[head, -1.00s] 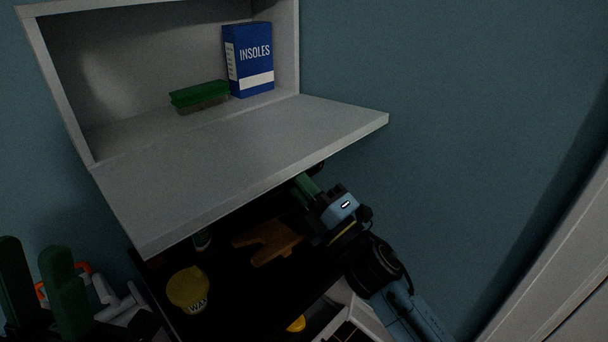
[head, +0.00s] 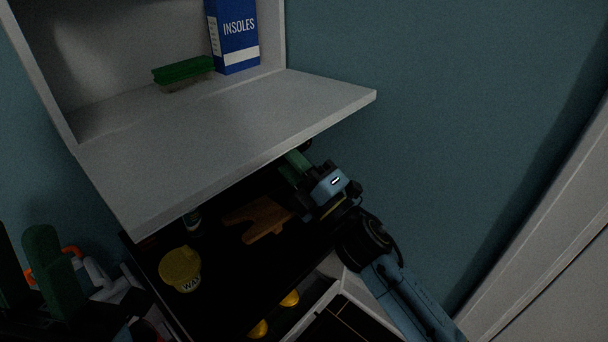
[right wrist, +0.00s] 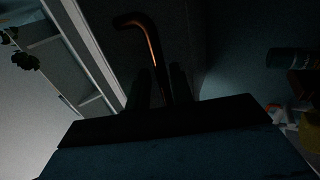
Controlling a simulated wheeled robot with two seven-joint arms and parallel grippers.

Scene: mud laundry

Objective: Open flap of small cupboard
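The small cupboard (head: 68,90) is on the wall at the upper left. Its grey flap (head: 215,140) is folded down and sticks out nearly level, with the inside exposed. My right gripper (head: 295,164) is under the flap's right part, its tips partly hidden by the flap edge. In the right wrist view its dark fingers (right wrist: 160,88) look apart, with no flap between them. My left gripper (head: 22,265) is at the lower left, away from the flap, its green fingers apart and empty.
Inside the cupboard are a blue insoles box (head: 233,38) and a green brush (head: 183,72). Below, a dark surface (head: 235,290) holds a yellow wax tin (head: 180,268) and a wooden piece (head: 258,218). A curved handle (right wrist: 148,35) shows in the right wrist view. A white frame (head: 545,225) stands at right.

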